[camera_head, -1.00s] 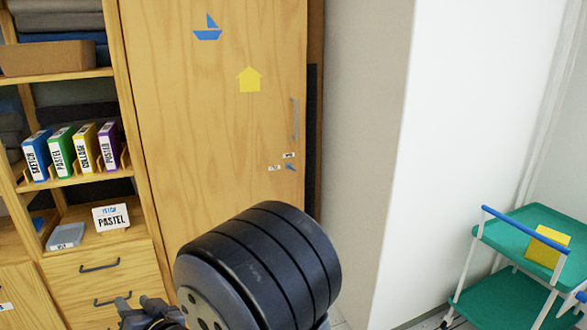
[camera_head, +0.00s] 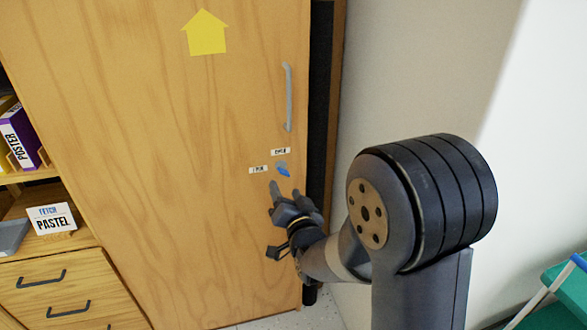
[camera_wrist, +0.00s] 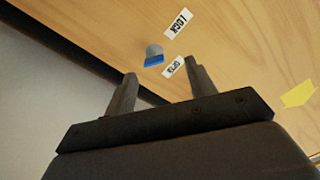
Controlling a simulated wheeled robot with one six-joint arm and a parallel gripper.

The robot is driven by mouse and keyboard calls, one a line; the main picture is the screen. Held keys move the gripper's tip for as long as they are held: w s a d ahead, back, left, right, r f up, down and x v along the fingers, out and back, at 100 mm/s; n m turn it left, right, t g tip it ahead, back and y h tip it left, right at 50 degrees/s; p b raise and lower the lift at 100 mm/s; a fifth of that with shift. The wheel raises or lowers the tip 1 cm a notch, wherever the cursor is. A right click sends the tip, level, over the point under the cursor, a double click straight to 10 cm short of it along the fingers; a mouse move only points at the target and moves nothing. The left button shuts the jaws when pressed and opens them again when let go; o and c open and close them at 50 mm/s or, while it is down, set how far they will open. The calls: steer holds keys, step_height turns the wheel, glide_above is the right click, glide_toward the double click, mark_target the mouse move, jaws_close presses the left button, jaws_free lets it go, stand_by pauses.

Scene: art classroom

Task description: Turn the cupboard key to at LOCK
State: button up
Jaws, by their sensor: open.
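The cupboard door (camera_head: 150,130) is shut, light wood. The blue key (camera_head: 284,171) sits at a grey lock near the door's right edge. In the wrist view the blue key (camera_wrist: 154,61) shows beneath the round grey lock (camera_wrist: 153,49). The LOCK label (camera_wrist: 177,23) and the OPEN label (camera_wrist: 173,67) flank it on the right. In the head view, one label (camera_head: 258,169) is left of the key and another (camera_head: 281,151) above it. I cannot tell which label the key points to. My gripper (camera_head: 286,190) is open and empty, just below the key, apparently not touching it.
A grey vertical handle (camera_head: 288,98) is above the lock. A dark gap and a pale wall (camera_head: 400,80) lie right of the cupboard. Shelves with a PASTEL sign (camera_head: 53,218) and drawers (camera_head: 60,290) stand left. A green trolley (camera_head: 565,290) is at lower right.

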mark_target(284, 172)
steer(key=x, duration=0.2)
steer(key=d+x, duration=0.1)
steer(key=x, duration=0.4)
steer(key=shift+w+d, duration=0.25)
steer(key=shift+w, duration=0.15)
steer(key=shift+w+a, duration=0.15)
steer(key=shift+w, duration=0.35)
steer(key=shift+c, duration=0.4)
steer(key=c, duration=0.9)
